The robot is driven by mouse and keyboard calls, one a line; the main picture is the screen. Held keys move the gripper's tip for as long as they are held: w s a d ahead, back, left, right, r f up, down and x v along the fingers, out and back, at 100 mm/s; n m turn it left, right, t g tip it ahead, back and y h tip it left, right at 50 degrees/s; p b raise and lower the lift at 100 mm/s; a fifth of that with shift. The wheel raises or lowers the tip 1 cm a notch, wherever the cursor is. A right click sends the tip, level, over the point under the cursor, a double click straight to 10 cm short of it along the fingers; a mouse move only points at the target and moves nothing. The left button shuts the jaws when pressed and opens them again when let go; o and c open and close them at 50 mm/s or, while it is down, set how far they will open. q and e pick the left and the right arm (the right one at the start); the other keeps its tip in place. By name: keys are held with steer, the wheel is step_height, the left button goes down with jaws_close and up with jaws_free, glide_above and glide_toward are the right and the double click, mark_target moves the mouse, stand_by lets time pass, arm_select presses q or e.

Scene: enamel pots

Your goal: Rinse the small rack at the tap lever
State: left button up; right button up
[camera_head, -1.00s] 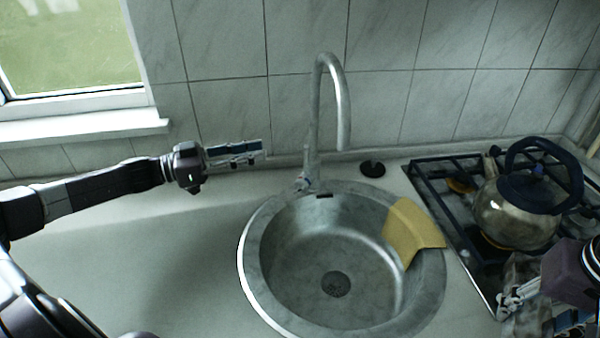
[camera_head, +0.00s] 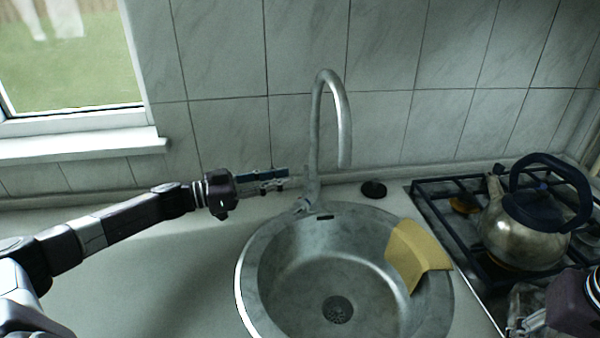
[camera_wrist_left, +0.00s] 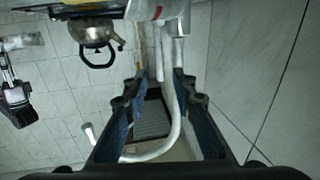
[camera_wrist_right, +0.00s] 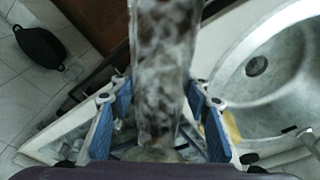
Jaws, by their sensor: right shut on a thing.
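The metal tap (camera_head: 315,130) stands behind the round sink, with its small lever (camera_head: 302,206) low at its left side. My left gripper (camera_head: 285,179) is open and empty, just left of the tap's column and a little above the lever. In the left wrist view the curved spout (camera_wrist_left: 172,140) shows beyond the open fingers (camera_wrist_left: 160,76). My right gripper (camera_wrist_right: 155,92) is shut on a mottled, greyish, glassy-looking thing (camera_wrist_right: 162,60). It shows partly at the lower right of the head view (camera_head: 522,297). I cannot tell whether this is the small rack.
A yellow cloth (camera_head: 417,256) hangs over the right rim of the sink (camera_head: 252,265). A kettle (camera_head: 520,225) stands on the gas hob (camera_head: 430,190) near my right arm. A black stopper (camera_head: 373,189) lies behind the sink. The counter (camera_head: 130,270) to the left is clear.

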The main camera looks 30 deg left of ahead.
mark_target(306, 181)
arm_select(q)
steer(key=shift+p+x, duration=0.5)
steer(key=shift+x, duration=2.2)
jaws_close()
